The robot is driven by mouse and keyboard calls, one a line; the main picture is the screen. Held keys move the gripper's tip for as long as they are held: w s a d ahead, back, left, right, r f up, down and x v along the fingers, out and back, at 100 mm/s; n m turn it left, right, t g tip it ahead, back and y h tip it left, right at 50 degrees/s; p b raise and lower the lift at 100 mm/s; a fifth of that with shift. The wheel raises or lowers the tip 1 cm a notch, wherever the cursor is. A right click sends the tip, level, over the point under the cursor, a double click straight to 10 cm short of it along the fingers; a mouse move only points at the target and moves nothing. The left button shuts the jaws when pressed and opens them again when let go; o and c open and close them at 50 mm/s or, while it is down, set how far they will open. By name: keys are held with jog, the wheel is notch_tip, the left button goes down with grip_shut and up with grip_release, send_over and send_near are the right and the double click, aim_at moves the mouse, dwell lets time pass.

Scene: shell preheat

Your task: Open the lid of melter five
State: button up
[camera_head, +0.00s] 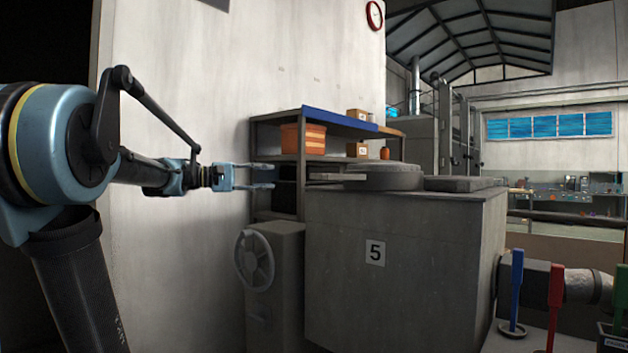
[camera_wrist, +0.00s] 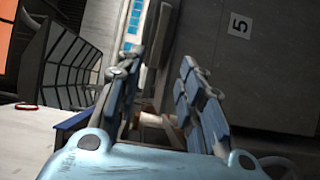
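Melter five (camera_head: 400,265) is a large grey block with a white "5" plate (camera_head: 375,252) on its front; the plate also shows in the wrist view (camera_wrist: 239,24). Its round, thick grey lid (camera_head: 384,179) lies flat and closed on top. A flat bar-like handle (camera_head: 328,176) sticks out from the lid to the left. My gripper (camera_head: 268,176) is open and empty, left of the handle tip, at about the same picture height and apart from it. In the wrist view its two blue fingers (camera_wrist: 163,92) are spread, with blurry brownish shapes beyond them.
A shelf (camera_head: 350,124) with an orange crate (camera_head: 303,139) and small boxes stands behind the melter. A grey pedestal with a handwheel (camera_head: 254,261) stands at its left. A flat slab (camera_head: 462,184) lies right of the lid. Blue and red levers (camera_head: 556,300) stand at lower right.

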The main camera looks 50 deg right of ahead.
aim_at(315, 177)
jog(key=x, duration=1.7)
jog(key=shift+r, duration=0.1)
grip_shut()
